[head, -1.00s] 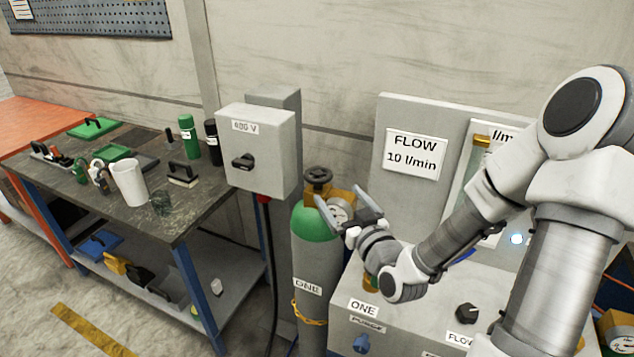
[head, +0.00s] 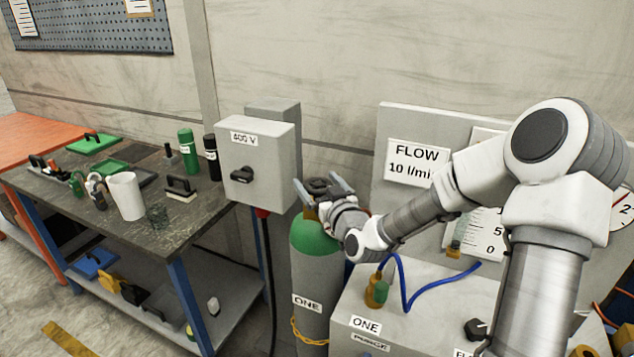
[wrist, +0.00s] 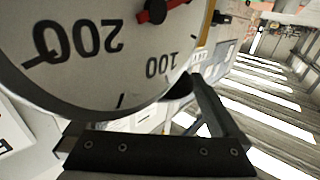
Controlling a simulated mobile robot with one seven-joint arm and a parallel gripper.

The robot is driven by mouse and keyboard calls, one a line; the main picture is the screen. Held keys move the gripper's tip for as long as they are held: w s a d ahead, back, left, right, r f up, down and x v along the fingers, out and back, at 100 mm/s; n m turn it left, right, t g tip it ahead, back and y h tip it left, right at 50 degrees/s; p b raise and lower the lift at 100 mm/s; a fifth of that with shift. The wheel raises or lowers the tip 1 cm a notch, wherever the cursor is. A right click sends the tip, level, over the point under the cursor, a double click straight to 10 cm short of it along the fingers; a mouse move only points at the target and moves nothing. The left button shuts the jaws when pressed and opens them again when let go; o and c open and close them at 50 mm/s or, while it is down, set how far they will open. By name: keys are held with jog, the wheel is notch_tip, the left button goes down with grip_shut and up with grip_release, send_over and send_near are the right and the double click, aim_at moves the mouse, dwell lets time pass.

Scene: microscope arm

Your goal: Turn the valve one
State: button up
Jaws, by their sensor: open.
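The dark handwheel valve (head: 318,188) sits on top of the grey cylinder (head: 311,275) with a green shoulder, labelled ONE. My gripper (head: 315,180) is open at the handwheel, with one finger on each side of it in the head view. I cannot tell whether the fingers touch it. In the wrist view, a large round pressure gauge (wrist: 85,65) with a red and black pointer fills the upper left, and one finger (wrist: 218,112) shows beside it. The handwheel is not clearly visible there.
The grey 400 V switch box (head: 258,160) stands close to the left of the cylinder. A white panel box (head: 425,300) with a blue hose (head: 405,285) stands to the right. A workbench (head: 85,205) with cups, bottles and tools is at the left.

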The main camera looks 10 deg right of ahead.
jog(key=shift+w, duration=0.3)
jog(key=c, duration=1.1)
